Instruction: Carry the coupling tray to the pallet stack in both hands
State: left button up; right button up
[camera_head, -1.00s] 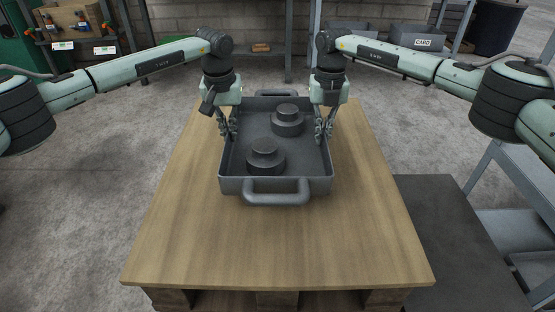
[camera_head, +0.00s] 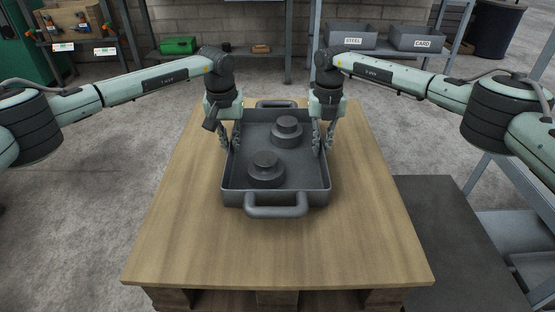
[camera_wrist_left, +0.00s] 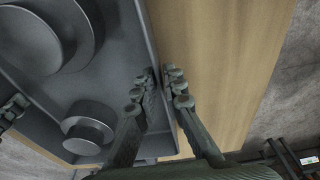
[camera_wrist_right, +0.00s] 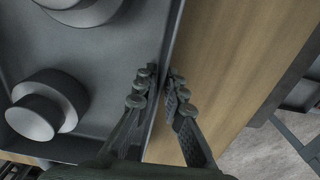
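The coupling tray (camera_head: 228,188) is a dark grey open box with a bar handle at its near and far ends. Two dark stepped couplings (camera_head: 266,170) (camera_head: 286,131) stand in it. It is level over the wooden top of the pallet stack (camera_head: 275,255), low over it or on it; I cannot tell if it touches. My left gripper (camera_head: 230,146) is closed across the tray's left wall; in the left wrist view its fingers (camera_wrist_left: 161,82) pinch the rim. My right gripper (camera_head: 323,146) pinches the right wall, as the right wrist view also shows (camera_wrist_right: 160,82).
A dark flat surface (camera_head: 455,240) and a grey metal frame (camera_head: 505,195) stand at the right. Shelves at the back hold a green box (camera_head: 178,45) and bins labelled STEEL (camera_head: 352,38) and CARD (camera_head: 422,42). The near part of the wooden top is clear.

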pick_arm(q)
jog(key=shift+o, duration=1.2)
jog(key=shift+r, duration=0.15)
pick_arm(e)
jog(key=shift+o, duration=1.2)
jog(key=shift+r, duration=0.15)
pick_arm(q)
jog(key=r, duration=0.4)
jog(key=s+r, duration=0.1)
jog(key=r, duration=0.6)
jog(key=shift+s+r, duration=0.35)
jog(key=shift+s, duration=0.05)
pick_arm(e)
notch_tip(320, 180, up, 12)
jog(key=shift+f, duration=0.1)
jog(key=shift+o, duration=0.7)
jog(key=o, duration=0.7)
